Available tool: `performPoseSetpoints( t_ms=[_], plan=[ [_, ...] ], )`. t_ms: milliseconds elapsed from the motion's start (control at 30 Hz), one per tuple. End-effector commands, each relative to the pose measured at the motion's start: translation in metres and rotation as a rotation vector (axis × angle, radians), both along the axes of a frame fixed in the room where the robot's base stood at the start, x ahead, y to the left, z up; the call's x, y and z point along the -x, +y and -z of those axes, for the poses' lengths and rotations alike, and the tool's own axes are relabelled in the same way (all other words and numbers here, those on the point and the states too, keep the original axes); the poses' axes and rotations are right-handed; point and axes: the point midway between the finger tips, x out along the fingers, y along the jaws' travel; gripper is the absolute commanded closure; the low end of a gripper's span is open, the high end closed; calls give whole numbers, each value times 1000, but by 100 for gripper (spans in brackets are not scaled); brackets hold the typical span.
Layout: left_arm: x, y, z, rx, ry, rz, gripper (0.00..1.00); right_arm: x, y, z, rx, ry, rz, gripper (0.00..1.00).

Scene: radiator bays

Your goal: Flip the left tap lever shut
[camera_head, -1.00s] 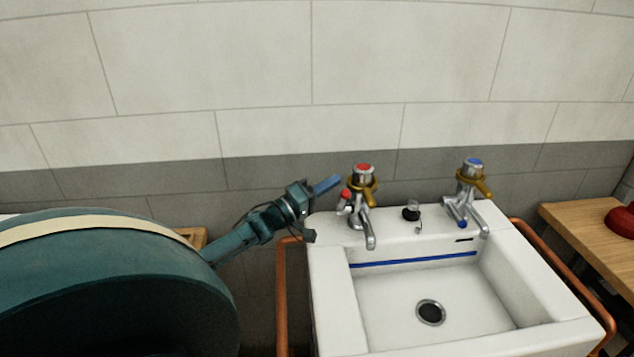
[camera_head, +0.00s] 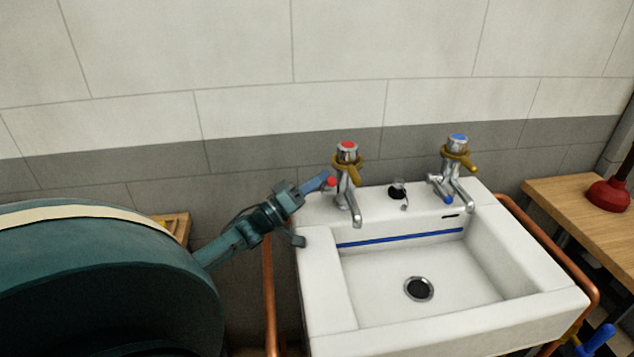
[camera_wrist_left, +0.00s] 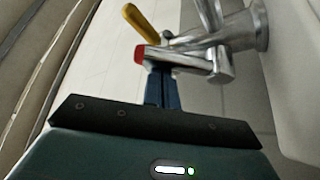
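The left tap (camera_head: 347,180) is chrome with a red cap and stands on the sink's back left corner. Its yellow-brass lever (camera_head: 355,172) points forward and right; the lever also shows in the left wrist view (camera_wrist_left: 141,22). A red-ended side stub (camera_head: 332,182) sticks out left from the tap. My left gripper (camera_head: 322,181) has its blue fingers close together, with nothing seen between them. Its fingertips are at the red-ended stub, below the lever; in the left wrist view the fingertips (camera_wrist_left: 162,72) overlap the stub, and contact cannot be told. My right gripper is out of view.
The right tap (camera_head: 457,172) has a blue cap and brass lever. A black plug (camera_head: 398,191) sits between the taps. The white sink (camera_head: 450,332) is empty. Copper pipes (camera_head: 560,250) flank it. A wooden bench (camera_head: 560,196) holds a red plunger (camera_head: 608,195).

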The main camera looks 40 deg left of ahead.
Motion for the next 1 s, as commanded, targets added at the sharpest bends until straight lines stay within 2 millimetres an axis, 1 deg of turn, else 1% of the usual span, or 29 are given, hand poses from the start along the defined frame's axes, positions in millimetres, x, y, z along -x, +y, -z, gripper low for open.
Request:
performPoseSetpoints(
  t_ms=[33, 100, 433, 567, 667, 900, 1000],
  plan=[
    [2, -3, 2, -7, -2, 2, 100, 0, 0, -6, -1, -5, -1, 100],
    [4, -5, 3, -4, -1, 1, 100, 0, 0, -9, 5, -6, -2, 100],
    [4, -5, 5, -4, -1, 1, 100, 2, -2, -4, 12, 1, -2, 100],
    [12, -3, 9, -5, 1, 0, 100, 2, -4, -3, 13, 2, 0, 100],
    [26, 1, 16, -5, 4, 1, 100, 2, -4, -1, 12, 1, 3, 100],
    [75, 15, 36, -6, 5, 1, 100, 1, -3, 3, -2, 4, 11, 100],
    [93, 21, 43, -5, 4, 1, 100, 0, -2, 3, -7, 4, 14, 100]
  ],
)
